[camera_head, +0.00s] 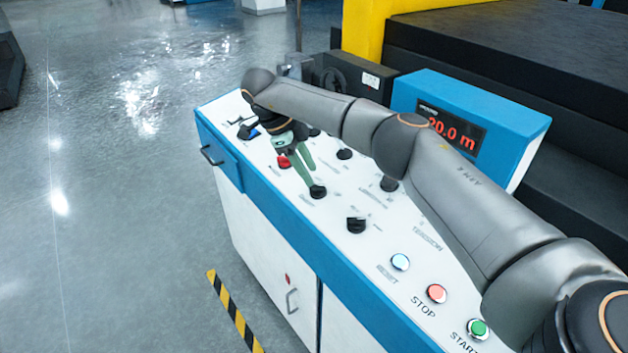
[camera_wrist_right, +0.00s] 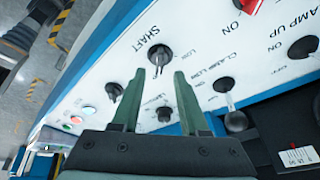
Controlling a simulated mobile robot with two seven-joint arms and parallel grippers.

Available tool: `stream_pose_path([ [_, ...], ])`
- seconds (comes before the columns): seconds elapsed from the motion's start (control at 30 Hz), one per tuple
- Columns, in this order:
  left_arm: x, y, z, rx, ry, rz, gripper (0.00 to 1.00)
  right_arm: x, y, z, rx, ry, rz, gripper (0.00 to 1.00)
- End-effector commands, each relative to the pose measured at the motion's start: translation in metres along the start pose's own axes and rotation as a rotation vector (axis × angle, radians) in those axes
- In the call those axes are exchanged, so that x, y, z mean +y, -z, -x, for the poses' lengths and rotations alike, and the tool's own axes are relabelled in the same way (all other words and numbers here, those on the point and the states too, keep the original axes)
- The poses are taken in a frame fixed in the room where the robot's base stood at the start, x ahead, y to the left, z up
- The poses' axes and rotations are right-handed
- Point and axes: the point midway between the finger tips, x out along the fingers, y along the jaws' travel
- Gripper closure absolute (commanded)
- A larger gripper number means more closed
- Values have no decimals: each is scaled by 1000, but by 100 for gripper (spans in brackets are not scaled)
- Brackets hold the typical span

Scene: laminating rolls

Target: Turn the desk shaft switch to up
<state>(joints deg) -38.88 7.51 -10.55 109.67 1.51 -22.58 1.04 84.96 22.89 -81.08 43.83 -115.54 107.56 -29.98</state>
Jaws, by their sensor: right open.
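My right gripper (camera_wrist_right: 158,76) has two green fingers, open and empty. Their tips point at the knob, one on each side of it in the wrist view; I cannot tell whether they touch it. In the head view the right gripper (camera_head: 312,177) reaches over the panel from the far left end. My left gripper is not in view.
Other black knobs (camera_head: 356,225) and a red switch (camera_head: 284,161) are close by on the panel. Reset (camera_head: 400,262), stop (camera_head: 437,293) and start (camera_head: 478,328) buttons line the near right end. A blue display box (camera_head: 470,115) stands behind my arm.

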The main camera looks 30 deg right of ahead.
Motion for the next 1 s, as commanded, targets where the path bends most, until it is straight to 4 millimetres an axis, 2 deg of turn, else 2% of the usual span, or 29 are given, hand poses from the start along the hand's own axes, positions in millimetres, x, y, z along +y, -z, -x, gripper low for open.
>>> stream_pose_path([
  [0.03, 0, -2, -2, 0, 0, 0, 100, 0, -1, 13, -3, 4, -1, 56],
  [0.2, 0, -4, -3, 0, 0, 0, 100, 0, -1, 51, -2, 4, -2, 56],
  [0.4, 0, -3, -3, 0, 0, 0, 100, 0, 0, 75, 1, 1, -1, 56],
  [0.57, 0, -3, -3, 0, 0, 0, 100, 0, 0, 82, 1, 1, -1, 56],
  [1.0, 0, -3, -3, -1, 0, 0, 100, 0, 0, 82, 1, 0, -1, 56],
])
